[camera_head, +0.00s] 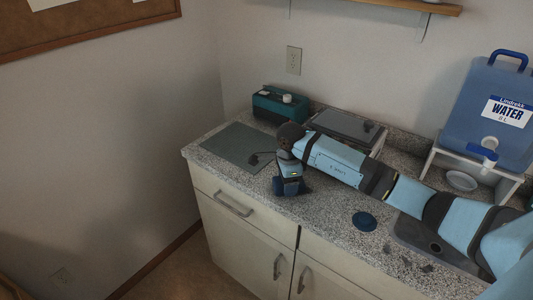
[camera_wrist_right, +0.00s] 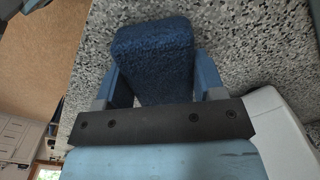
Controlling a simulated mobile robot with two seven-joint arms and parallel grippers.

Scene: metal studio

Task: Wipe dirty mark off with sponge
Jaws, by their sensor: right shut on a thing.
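My right gripper (camera_head: 290,186) is low over the speckled countertop, left of its middle. In the right wrist view the gripper (camera_wrist_right: 162,80) is shut on a dark blue, rough-textured sponge (camera_wrist_right: 152,50), which sits between its two blue fingers. In the head view only small dark blue edges of the sponge (camera_head: 305,187) show beside the gripper; whether it touches the counter I cannot tell. Dark smudges (camera_head: 406,261) mark the counter's front part, right of the gripper and in front of the sink. My left gripper is not in view.
A round blue disc (camera_head: 364,221) lies between gripper and smudges. A grey-green board (camera_head: 238,147), a teal box (camera_head: 281,104) and a grey-lidded appliance (camera_head: 341,126) are behind. A water tank (camera_head: 490,112) stands at right above a small bowl (camera_head: 461,180). My arm crosses the sink (camera_head: 415,236).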

